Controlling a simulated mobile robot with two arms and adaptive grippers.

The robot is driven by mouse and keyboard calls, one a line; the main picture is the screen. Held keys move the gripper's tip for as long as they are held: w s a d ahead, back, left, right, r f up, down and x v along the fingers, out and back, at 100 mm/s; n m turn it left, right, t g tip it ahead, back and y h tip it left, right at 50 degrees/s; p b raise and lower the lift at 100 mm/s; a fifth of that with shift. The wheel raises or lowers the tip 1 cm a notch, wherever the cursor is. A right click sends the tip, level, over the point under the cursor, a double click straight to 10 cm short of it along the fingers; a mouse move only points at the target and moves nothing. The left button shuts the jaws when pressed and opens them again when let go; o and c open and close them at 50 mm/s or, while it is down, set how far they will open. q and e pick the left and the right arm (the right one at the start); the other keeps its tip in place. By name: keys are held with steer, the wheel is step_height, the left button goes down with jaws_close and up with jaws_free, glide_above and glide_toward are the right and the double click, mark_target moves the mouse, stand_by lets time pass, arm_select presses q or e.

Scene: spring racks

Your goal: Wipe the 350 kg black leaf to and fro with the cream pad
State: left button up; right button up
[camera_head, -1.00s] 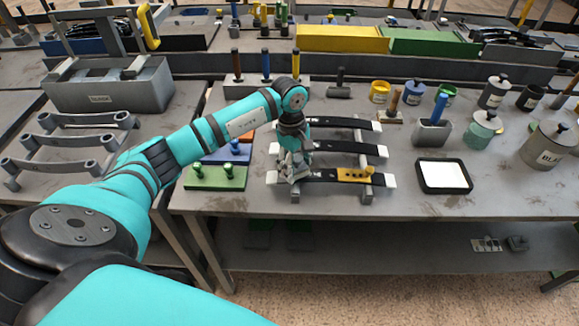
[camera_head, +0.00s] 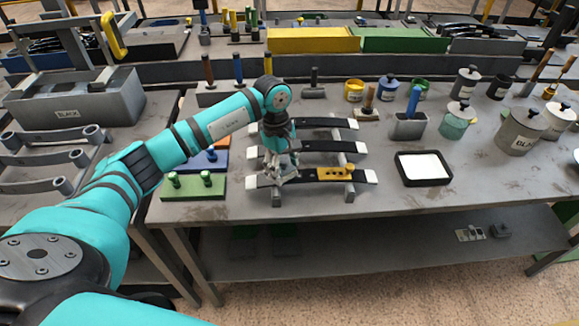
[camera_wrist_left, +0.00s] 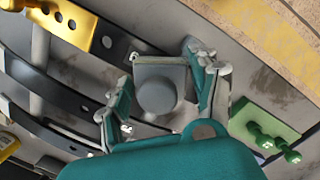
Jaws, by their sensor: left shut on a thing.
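Three black leaves with white ends lie across a grey rack: back (camera_head: 312,123), middle (camera_head: 325,151) and front (camera_head: 318,175). I cannot read a 350 kg mark on any of them. My left gripper (camera_head: 279,172) is low over the left part of the front leaf. In the left wrist view its fingers (camera_wrist_left: 168,98) are around a grey block with a round knob (camera_wrist_left: 158,88), taken to be the pad. No cream face shows; its underside is hidden, and I cannot tell whether it touches the leaf. My right gripper is not in view.
A yellow piece with knobs (camera_head: 337,172) sits on the front leaf's right part. A green plate with knobs (camera_head: 194,187) lies left of the rack. A black-rimmed white tray (camera_head: 424,168) lies to the right, with tins and jars behind it.

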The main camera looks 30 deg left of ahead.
mark_target(268, 181)
arm_select(q)
steer(key=shift+s+a+f+b, duration=0.15)
steer(key=shift+s+a+b, duration=0.1)
steer(key=shift+s+a, duration=0.35)
steer(key=shift+s+a+f+b, duration=0.2)
steer(key=shift+s+a+b, duration=0.1)
steer(key=shift+a, duration=0.45)
steer(key=shift+s+a+f+b, duration=0.2)
steer(key=shift+s+a, duration=0.25)
steer(key=shift+a, duration=0.25)
steer(key=shift+w+d+r+b, duration=0.2)
steer(key=shift+w+d, duration=0.35)
steer(key=shift+d, duration=0.25)
steer(key=shift+w+d+r+b, duration=0.2)
steer(key=shift+w+d, duration=0.35)
steer(key=shift+d, duration=0.25)
steer(key=shift+w+d+r+b, duration=0.1)
steer(key=shift+w+d+b, duration=0.15)
steer(key=shift+w+d, duration=0.35)
steer(key=shift+w+d+r+b, duration=0.1)
steer(key=shift+w+d+b, duration=0.15)
steer(key=shift+d, duration=0.55)
steer(key=shift+a, duration=0.1)
steer(key=shift+r+p, duration=1.5)
steer(key=shift+r, duration=1.45)
